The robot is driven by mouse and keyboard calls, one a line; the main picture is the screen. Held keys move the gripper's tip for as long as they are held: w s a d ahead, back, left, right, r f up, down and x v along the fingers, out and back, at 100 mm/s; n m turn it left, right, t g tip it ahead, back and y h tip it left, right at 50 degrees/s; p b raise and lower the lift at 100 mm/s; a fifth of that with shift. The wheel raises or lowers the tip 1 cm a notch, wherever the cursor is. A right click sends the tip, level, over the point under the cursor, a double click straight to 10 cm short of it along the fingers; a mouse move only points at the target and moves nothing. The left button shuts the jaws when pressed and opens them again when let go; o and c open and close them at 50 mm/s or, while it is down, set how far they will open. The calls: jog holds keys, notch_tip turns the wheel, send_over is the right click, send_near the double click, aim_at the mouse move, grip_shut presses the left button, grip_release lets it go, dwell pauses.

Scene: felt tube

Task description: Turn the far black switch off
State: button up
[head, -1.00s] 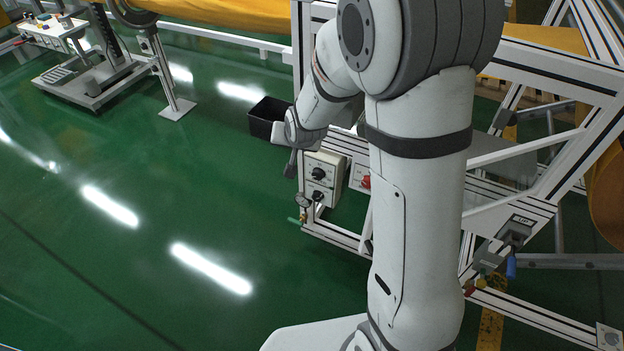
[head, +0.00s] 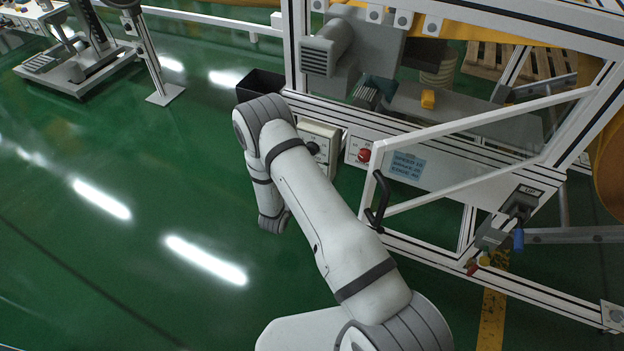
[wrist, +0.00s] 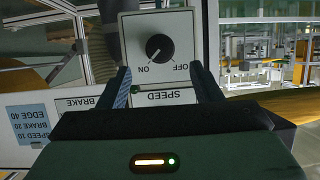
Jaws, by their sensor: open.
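In the wrist view, a round black switch (wrist: 160,47) sits on a pale control box (wrist: 182,22). Its labels read upside down, with ON at lower left and OFF at lower right. Its pale pointer mark seems to lean toward ON. My gripper (wrist: 164,82) is open and empty, its two fingers below and to either side of the switch, apart from it. In the head view, part of the box (head: 322,132) and one black knob (head: 313,148) show beside my arm. My arm hides the rest of the box, and my gripper is out of sight there.
A SPEED label (wrist: 164,97) lies between my fingers. A red button (head: 364,155) is right of the box. A white-framed guard with a black handle (head: 377,200) stands further right. A black bin (head: 262,84) is behind my arm. Green floor (head: 130,250) is clear at left.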

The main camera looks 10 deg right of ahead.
jog(key=x, duration=0.7)
jog(key=shift+b, duration=0.3)
jog(key=shift+w+d+f, duration=0.1)
jog(key=shift+w+d, duration=0.05)
